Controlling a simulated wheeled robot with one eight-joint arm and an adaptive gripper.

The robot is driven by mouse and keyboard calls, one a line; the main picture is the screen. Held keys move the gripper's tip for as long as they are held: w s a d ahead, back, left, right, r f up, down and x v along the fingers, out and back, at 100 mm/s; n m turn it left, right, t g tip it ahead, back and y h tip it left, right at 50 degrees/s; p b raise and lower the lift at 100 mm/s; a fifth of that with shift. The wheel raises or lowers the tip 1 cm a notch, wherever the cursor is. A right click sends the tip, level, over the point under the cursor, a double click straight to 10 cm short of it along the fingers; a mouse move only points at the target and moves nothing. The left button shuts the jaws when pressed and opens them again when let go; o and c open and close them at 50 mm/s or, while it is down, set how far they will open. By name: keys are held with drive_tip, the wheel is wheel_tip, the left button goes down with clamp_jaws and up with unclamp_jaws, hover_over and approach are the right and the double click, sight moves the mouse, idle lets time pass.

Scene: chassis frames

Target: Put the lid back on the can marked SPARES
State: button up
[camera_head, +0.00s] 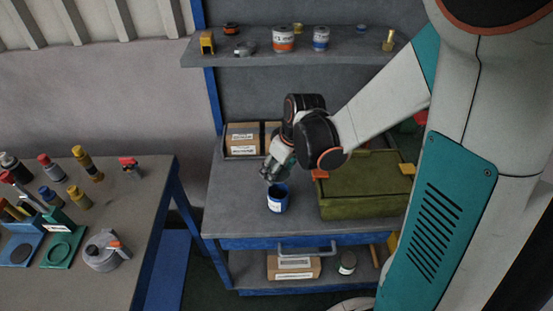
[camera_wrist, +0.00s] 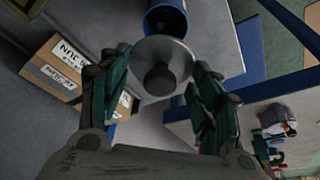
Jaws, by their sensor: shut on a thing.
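A blue can (camera_head: 278,202) stands upright on the grey bench top in the head view, its mouth open and dark; no marking on it is readable. It also shows at the top of the wrist view (camera_wrist: 166,20). My gripper (camera_head: 272,173) is just above and slightly left of this can. In the wrist view, a round grey lid (camera_wrist: 178,53) with a dark knob sits between the two fingers of my gripper (camera_wrist: 160,70), which are shut on it. The lid is apart from the can or overlaps it only in view; the gap cannot be judged. In the head view the fingers mostly hide the lid.
A green crate (camera_head: 365,190) stands right of the can, close to my arm. Cardboard boxes (camera_head: 243,138) are behind, left of my wrist. The upper shelf (camera_head: 355,50) holds cans and small parts. A side table (camera_head: 140,215) at left carries bottles and tools.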

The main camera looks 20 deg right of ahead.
drive_tip(key=shift+d+f, duration=0.1)
drive_tip(key=shift+f, duration=0.1)
drive_tip(key=shift+f+b, duration=1.75)
drive_tip(key=shift+f, duration=0.5)
drive_tip(key=shift+f+b, duration=0.75)
drive_tip(key=shift+f, duration=0.05)
drive_tip(key=shift+f+b, duration=0.15)
drive_tip(key=shift+b, duration=0.4)
idle(0.5)
drive_tip(key=o, duration=1.1)
drive_tip(key=o, duration=0.5)
